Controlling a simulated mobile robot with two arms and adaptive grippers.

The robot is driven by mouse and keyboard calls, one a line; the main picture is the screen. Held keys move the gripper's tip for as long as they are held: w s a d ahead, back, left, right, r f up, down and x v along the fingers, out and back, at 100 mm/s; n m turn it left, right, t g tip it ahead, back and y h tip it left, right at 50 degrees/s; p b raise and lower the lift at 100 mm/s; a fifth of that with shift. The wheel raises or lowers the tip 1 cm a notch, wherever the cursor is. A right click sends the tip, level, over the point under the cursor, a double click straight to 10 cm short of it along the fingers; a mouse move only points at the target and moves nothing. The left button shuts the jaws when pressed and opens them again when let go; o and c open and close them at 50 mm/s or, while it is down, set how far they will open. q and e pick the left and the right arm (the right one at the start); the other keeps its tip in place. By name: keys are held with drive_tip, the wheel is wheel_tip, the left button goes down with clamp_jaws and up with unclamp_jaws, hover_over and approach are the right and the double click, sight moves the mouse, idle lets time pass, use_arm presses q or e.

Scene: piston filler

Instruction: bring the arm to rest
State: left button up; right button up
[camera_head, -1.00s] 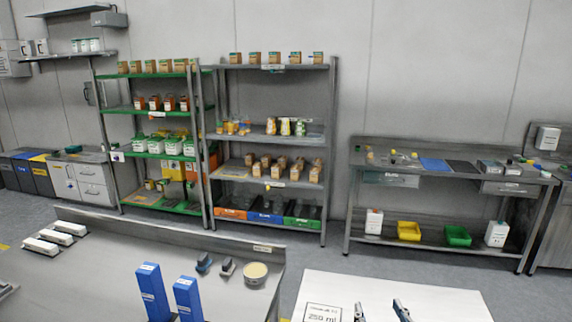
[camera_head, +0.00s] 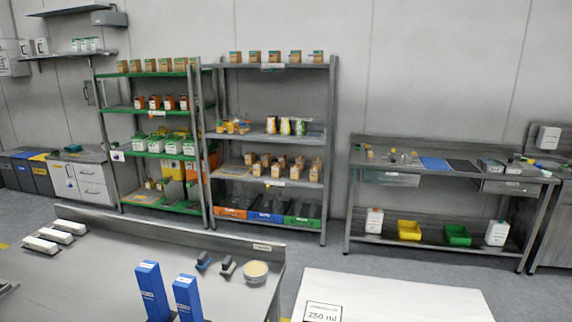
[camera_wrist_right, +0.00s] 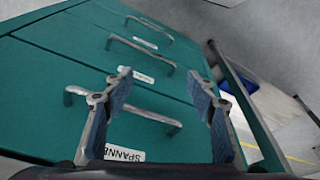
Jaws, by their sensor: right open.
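My right gripper (camera_wrist_right: 165,103) shows in the right wrist view with its two fingers spread wide and nothing between them. Behind it is a teal drawer cabinet (camera_wrist_right: 60,85) with metal bar handles. One handle (camera_wrist_right: 125,108) appears between and beyond the fingers; I cannot tell how far away it is. Neither gripper shows in the head view, and my left gripper is in no view.
A steel table (camera_head: 100,275) holds two blue boxes (camera_head: 152,290), a round tub (camera_head: 255,271) and white items. A white surface (camera_head: 400,297) with a "250 ml" label is front right. Shelving racks (camera_head: 270,140) and a workbench (camera_head: 450,170) stand along the wall, with grey floor between.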

drive_tip(key=s+f+g+b, duration=0.1)
drive_tip(key=s+f, duration=0.2)
drive_tip(key=f, duration=0.8)
drive_tip(key=s+f, duration=0.3)
drive_tip(key=f, duration=0.8)
drive_tip(key=s+d+f+g+b, duration=0.1)
drive_tip(key=s+d+f, duration=0.2)
drive_tip(key=s+f, duration=0.9)
drive_tip(key=s, duration=0.2)
drive_tip(key=shift+s+d+f+b, duration=0.15)
drive_tip(key=shift+s+f+b, duration=0.15)
drive_tip(key=shift+f, duration=0.1)
